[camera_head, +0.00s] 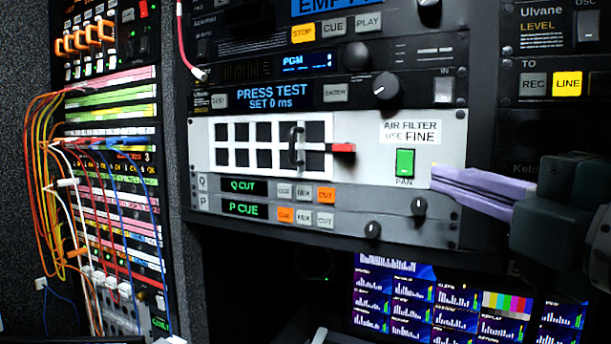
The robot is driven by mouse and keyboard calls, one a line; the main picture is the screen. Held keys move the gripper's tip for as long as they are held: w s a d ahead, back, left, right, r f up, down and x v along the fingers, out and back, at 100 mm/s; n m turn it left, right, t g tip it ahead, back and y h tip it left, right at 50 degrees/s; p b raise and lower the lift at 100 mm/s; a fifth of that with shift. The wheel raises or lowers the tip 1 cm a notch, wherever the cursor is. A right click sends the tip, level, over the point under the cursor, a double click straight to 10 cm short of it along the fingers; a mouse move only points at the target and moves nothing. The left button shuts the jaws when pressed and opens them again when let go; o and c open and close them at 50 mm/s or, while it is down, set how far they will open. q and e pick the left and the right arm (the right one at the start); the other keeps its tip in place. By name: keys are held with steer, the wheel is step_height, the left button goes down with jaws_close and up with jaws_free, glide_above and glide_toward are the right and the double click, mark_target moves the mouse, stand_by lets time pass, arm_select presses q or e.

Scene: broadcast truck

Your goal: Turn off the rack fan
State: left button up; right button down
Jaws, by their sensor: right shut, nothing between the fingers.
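The rack fan panel (380,195) is a light grey plate in the middle rack. It has a grid of dark vent openings (265,144) with a black handle, and a label reading "AIR FILTER USE FINE". The fan switch (404,164) is a green rocker in a dark frame, lit or bright green, with a small label below that looks like "FAN". My right gripper (436,176) comes in from the right, shut and empty, with its pale purple fingers pointing left. Its tips are just right of the switch, and I cannot tell whether they touch the panel. My left gripper is not in view.
A red tab (343,148) sticks out beside the handle. Below the panel are the Q CUT and P CUE rows (245,186) with buttons and knobs. A black knob (386,86) protrudes above. Patch cables (48,190) hang at left, and monitors (460,300) show below.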

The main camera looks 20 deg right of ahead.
mark_target(405, 163)
steer(key=w+p, duration=0.1)
steer(key=w, duration=0.1)
steer(key=w+d+r+p, duration=0.1)
steer(key=w, duration=0.2)
steer(key=w+d+p, duration=0.1)
steer(key=w, duration=0.1)
steer(key=shift+w+d+r, duration=0.15)
steer(key=shift+w, duration=0.25)
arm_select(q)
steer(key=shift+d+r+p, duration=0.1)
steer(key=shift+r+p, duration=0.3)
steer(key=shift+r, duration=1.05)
arm_select(e)
steer(key=shift+w+d, duration=0.5)
steer(key=shift+d, duration=0.1)
